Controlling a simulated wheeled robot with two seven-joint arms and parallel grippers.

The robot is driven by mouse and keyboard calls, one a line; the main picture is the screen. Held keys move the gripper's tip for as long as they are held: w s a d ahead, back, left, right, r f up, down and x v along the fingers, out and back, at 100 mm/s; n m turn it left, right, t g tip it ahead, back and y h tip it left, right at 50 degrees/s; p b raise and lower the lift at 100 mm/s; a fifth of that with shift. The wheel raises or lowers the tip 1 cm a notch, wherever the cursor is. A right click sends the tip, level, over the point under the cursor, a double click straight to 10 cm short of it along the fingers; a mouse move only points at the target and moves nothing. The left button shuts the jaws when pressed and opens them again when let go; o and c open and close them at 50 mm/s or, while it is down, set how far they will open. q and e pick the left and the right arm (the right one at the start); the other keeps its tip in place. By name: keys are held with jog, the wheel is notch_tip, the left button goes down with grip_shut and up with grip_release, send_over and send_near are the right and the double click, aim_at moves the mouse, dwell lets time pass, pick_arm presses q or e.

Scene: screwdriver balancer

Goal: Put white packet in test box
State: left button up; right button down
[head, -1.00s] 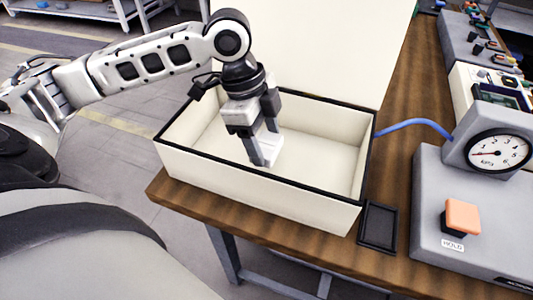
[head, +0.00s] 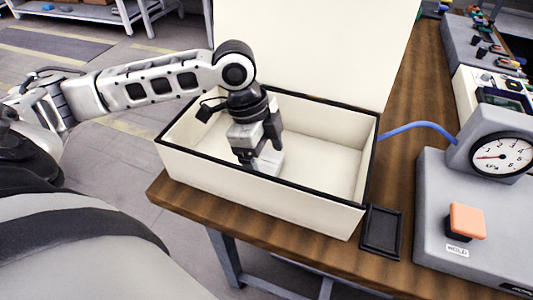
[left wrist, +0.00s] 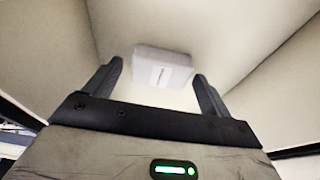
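The test box (head: 265,193) is a cream, open-topped box with a black rim, standing on the wooden bench. The white packet (head: 270,160) is inside it, low down, partly hidden by my left gripper (head: 261,157) in the head view. The fingers are spread, with a visible gap at the packet's left side. My right gripper is in neither view.
The box's raised lid (head: 315,45) stands behind it. A small black tray (head: 380,232) lies right of the box. Further right is a grey gauge unit (head: 470,200) with an orange button, and a blue cable (head: 420,125) runs from it.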

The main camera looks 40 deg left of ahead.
pick_arm(q)
jog(key=p+v, duration=0.1)
jog(key=v, duration=1.1)
jog(key=shift+r+p, duration=0.2)
jog(key=shift+p, duration=0.2)
jog(key=shift+d, duration=0.1)
